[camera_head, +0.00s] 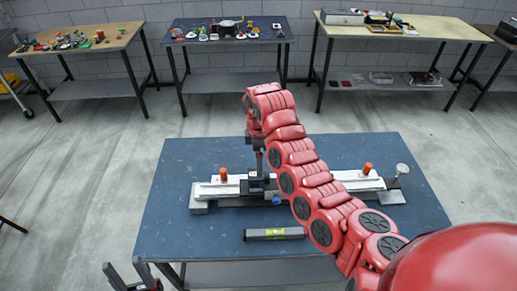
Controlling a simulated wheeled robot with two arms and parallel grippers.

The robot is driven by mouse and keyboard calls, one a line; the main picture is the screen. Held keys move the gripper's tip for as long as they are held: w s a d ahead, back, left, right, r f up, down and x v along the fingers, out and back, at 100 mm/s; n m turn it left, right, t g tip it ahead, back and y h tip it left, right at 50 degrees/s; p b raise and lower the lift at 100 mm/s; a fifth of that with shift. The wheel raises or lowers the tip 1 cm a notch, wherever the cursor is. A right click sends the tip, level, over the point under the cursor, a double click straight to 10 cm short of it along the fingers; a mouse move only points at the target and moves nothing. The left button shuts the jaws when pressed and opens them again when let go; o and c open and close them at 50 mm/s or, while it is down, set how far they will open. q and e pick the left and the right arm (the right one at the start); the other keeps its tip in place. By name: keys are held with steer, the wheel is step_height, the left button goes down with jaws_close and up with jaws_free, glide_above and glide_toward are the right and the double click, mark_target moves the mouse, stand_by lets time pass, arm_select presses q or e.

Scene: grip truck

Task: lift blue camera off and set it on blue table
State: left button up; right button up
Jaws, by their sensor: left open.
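The blue table (190,232) stands in front of me. A silver rail (225,190) with an orange knob near each end lies across it. A small dark, bluish block (257,184), which looks like the camera, sits on the rail left of its middle. My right arm reaches in from the lower right, and my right gripper (259,160) points down just above or at this block. Its fingers are too small and dark to tell whether they hold it. My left gripper (123,266) is open and empty at the bottom left, off the table's front left corner.
A dark bar with a green label (274,234) lies near the table's front edge. The table's left front is clear. My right arm hides part of the rail and table. Several cluttered workbenches (228,43) stand along the back wall, with open floor between.

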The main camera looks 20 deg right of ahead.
mark_target(259, 180)
step_height(259, 180, down, 6)
steer(key=shift+a+b, duration=0.1)
steer(key=shift+b, duration=0.3)
step_height(259, 180, down, 4)
steer(key=shift+r+p, duration=0.25)
steer(key=shift+p, duration=0.8)
steer(key=shift+f, duration=0.85)
jaws_close()
steer(key=c, duration=0.5)
jaws_free()
steer(key=c, duration=0.5)
steer(key=shift+o, duration=0.2)
steer(key=shift+w+r+p, duration=0.1)
steer(key=shift+r+p, duration=0.85)
steer(key=shift+r, duration=0.35)
